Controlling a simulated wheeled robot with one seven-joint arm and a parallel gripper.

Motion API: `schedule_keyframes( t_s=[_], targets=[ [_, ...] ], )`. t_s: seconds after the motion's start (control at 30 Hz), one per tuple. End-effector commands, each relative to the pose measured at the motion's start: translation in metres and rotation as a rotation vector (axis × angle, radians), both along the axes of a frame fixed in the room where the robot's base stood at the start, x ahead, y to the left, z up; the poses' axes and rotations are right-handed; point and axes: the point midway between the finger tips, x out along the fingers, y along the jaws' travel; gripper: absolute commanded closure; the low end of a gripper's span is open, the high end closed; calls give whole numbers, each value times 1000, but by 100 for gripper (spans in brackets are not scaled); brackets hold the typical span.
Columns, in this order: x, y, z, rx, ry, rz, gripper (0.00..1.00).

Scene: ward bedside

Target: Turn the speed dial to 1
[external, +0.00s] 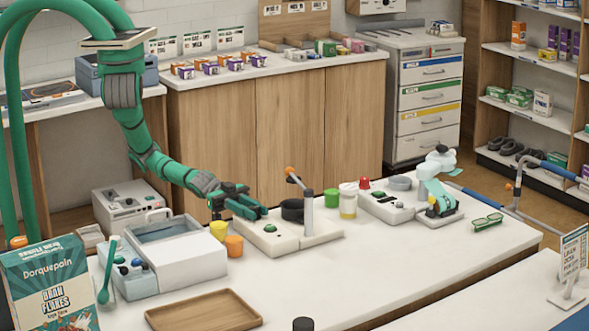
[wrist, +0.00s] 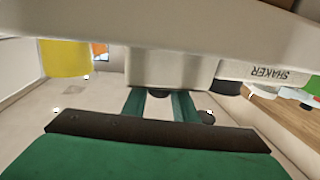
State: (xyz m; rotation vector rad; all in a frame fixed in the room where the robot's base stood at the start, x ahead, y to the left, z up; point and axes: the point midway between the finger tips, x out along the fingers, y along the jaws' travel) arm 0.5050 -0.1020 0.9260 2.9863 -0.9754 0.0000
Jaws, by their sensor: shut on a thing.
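My gripper (external: 252,211) reaches down to the left end of a white machine (external: 290,241) on the bedside counter. In the wrist view the same machine (wrist: 200,68) fills the top and carries the label "SHAKER". My two green fingers (wrist: 159,106) point at its near block. A small dark round knob (wrist: 158,93), which seems to be the speed dial, sits between the fingertips, and the gripper is shut on it. The fingers cover much of it in the external view. No dial numbers or pointer can be read. A green button (external: 270,228) is on the machine's top.
An upright post with an orange tip (external: 290,171) and a black cup (external: 292,210) stand on the machine. Yellow (external: 218,231) and orange (external: 234,246) cups stand close to its left. A white box (external: 180,257) is further left.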

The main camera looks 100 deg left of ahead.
Motion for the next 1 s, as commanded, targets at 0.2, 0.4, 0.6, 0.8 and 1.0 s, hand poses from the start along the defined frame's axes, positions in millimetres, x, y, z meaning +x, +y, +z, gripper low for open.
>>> schedule_keyframes(
  t_s=[0.2, 0.4, 0.6, 0.8, 1.0],
  targets=[
    [0, 0, -1, 8, 0, -132, 97],
    [0, 0, -1, 8, 0, -267, 97],
    [1, 0, 0, 8, -1, -422, 97],
    [1, 0, 0, 8, 0, -587, 97],
    [2, 0, 0, 6, -1, -741, 97]
  ],
)
